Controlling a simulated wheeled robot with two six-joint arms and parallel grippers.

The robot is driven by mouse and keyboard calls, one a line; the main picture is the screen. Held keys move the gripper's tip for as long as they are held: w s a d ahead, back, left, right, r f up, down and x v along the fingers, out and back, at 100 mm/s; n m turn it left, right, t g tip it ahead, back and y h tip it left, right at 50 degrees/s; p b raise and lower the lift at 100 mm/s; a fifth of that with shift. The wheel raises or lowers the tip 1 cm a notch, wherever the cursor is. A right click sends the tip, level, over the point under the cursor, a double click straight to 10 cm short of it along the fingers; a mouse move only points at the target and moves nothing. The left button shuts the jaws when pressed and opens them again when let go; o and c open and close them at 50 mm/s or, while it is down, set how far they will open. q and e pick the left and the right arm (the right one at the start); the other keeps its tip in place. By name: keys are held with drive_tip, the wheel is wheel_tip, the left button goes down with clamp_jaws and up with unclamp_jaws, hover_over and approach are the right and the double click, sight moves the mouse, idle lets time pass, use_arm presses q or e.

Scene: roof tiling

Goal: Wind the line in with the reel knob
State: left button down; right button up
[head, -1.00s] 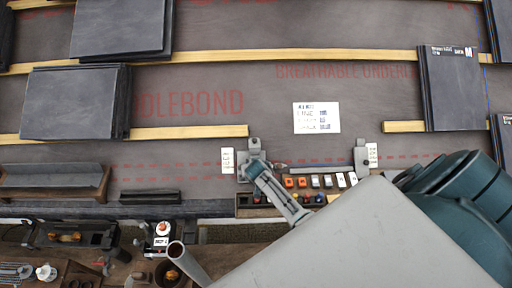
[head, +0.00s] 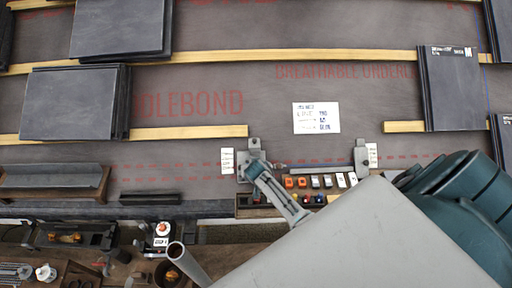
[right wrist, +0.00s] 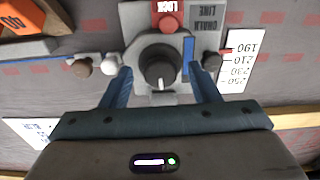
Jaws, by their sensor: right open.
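The dark round reel knob (right wrist: 160,70) sits on a grey plate marked chalk line, with a white mark on its near side. My right gripper (right wrist: 160,86) is open, with one blue finger on each side of the knob. Whether the fingers touch it, I cannot tell. A red lock button (right wrist: 168,22) is just beyond the knob, and a number scale (right wrist: 238,62) stands to its right. In the head view my right gripper (head: 253,168) is over the left bracket of the chalk line unit (head: 254,146). The left gripper is not in view.
A thin bar runs to the right bracket (head: 361,155). Below it is a tray with several coloured blocks (head: 302,182). Slate stacks (head: 72,103) lie on the battens, and a white card (head: 316,118) lies on the underlay. A cluttered wooden bench (head: 120,268) is at the lower left.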

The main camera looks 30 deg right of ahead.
drive_tip(key=v, duration=1)
drive_tip(key=shift+r, duration=0.25)
drive_tip(key=shift+s+a, duration=0.1)
drive_tip(key=shift+s, duration=0.1)
drive_tip(key=s+a+r+n+g+y, duration=0.15)
drive_tip(key=s+r, duration=0.25)
drive_tip(key=s, duration=0.4)
drive_tip(key=s+a+r+n+g+y, duration=0.1)
drive_tip(key=s+a+r+n, duration=0.15)
drive_tip(key=s+r, duration=0.45)
drive_tip(key=s+a+r+n+g+y, duration=0.1)
drive_tip(key=s+r+n, duration=0.15)
drive_tip(key=s, duration=0.75)
wheel_tip(320, 180, down, 32)
drive_tip(key=s+d, duration=0.1)
drive_tip(key=d, duration=0.2)
drive_tip(key=s+f+g, duration=0.2)
drive_tip(key=s+f, duration=1.5)
drive_tip(key=s, duration=0.1)
drive_tip(key=shift+d+f, duration=0.3)
drive_tip(key=shift+d, duration=0.1)
drive_tip(key=shift+s, duration=0.15)
